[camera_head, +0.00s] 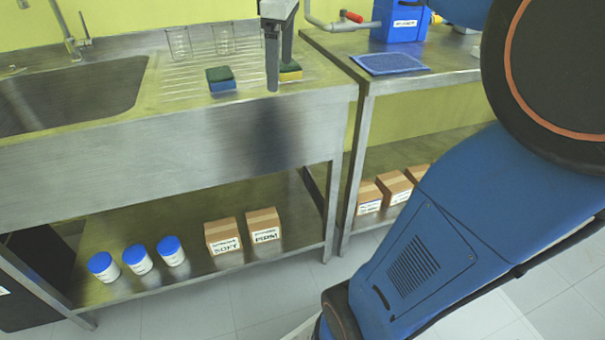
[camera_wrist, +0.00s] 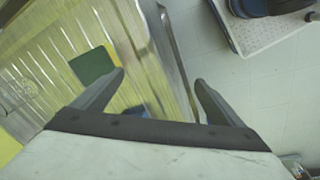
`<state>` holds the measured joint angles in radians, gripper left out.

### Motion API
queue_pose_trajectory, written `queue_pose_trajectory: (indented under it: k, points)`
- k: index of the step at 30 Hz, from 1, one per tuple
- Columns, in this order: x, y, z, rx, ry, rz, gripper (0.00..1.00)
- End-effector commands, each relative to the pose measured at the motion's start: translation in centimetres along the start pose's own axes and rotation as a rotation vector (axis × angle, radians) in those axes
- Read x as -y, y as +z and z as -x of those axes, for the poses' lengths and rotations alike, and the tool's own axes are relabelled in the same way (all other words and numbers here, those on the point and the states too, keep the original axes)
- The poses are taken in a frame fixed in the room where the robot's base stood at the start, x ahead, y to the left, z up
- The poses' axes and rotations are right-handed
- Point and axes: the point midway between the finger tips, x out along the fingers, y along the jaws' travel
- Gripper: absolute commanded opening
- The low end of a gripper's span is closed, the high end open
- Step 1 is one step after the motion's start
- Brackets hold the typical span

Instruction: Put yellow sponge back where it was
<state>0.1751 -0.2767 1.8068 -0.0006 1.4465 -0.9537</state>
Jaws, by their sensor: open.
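The yellow sponge (camera_head: 290,73) has a dark green top and rests on the ribbed drainboard (camera_head: 180,75) near its right end. In the head view a finger of my gripper (camera_head: 280,76) partly hides it. In the wrist view a green-topped sponge with a yellow edge (camera_wrist: 93,65) appears to be the same one. It lies left of the left finger, outside the gap of my gripper (camera_wrist: 160,78). My gripper is open, with nothing between its fingers. A blue sponge (camera_head: 221,84) with a green top sits to the left on the drainboard.
Two glass beakers (camera_head: 179,44) stand at the back of the drainboard, with the sink (camera_head: 70,95) to the left. A second table (camera_head: 400,80) on the right holds a blue mat (camera_head: 390,63) and a blue container (camera_head: 400,22). Boxes (camera_head: 222,236) and blue-lidded jars (camera_head: 138,259) stand below.

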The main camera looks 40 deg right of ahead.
Motion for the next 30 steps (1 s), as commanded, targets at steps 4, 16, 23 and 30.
queue_pose_trajectory:
  k: [4, 16, 23, 30]
  points:
    - [4.9, 1.8, -2.8, -0.038, 0.033, -0.149, 0.92]
    - [15.7, 6.9, -11.9, -0.164, 0.078, -0.543, 0.92]
    - [20.0, 9.5, -16.9, -0.232, 0.075, -0.724, 0.92]
    - [21.1, 10.2, -18.3, -0.251, 0.071, -0.779, 0.92]
